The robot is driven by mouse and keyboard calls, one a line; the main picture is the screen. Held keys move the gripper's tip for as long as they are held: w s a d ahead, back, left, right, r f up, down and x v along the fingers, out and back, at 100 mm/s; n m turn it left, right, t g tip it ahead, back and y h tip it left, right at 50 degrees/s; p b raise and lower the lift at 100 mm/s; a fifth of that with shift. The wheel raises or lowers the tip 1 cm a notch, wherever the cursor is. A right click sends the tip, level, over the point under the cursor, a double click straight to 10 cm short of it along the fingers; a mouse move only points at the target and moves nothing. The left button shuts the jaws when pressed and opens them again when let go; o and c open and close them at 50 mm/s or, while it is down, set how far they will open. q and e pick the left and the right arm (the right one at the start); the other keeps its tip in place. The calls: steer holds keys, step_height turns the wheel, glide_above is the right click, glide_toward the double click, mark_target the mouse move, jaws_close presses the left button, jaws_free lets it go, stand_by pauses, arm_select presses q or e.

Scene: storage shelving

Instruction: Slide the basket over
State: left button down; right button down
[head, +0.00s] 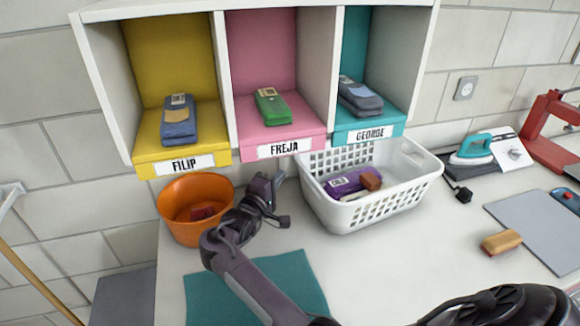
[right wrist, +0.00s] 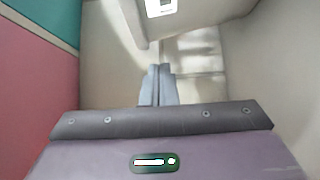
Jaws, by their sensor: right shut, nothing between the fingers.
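The white basket (head: 402,202) with slotted walls stands on the counter under the shelf, right of centre. A purple pack (head: 345,184) and a reddish-brown block (head: 371,180) lie in it. My right gripper (head: 278,180) is just left of the basket, close to its left wall; I cannot tell whether they touch. In the right wrist view its fingers (right wrist: 158,72) are shut together and empty, with pale surfaces beyond and pink and teal panels at the left. My left gripper is not in view.
An orange bowl (head: 175,213) stands left of my right gripper. A teal mat (head: 290,276) lies in front. The shelf with yellow, pink and teal compartments (head: 115,90) hangs above. Right of the basket are an iron (head: 476,150), a tan block (head: 501,242) and a grey mat (head: 545,225).

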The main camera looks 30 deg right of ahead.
steer(key=b+x, duration=0.6)
steer(key=x, duration=0.2)
steer(key=shift+d, duration=0.25)
steer(key=shift+w, duration=0.1)
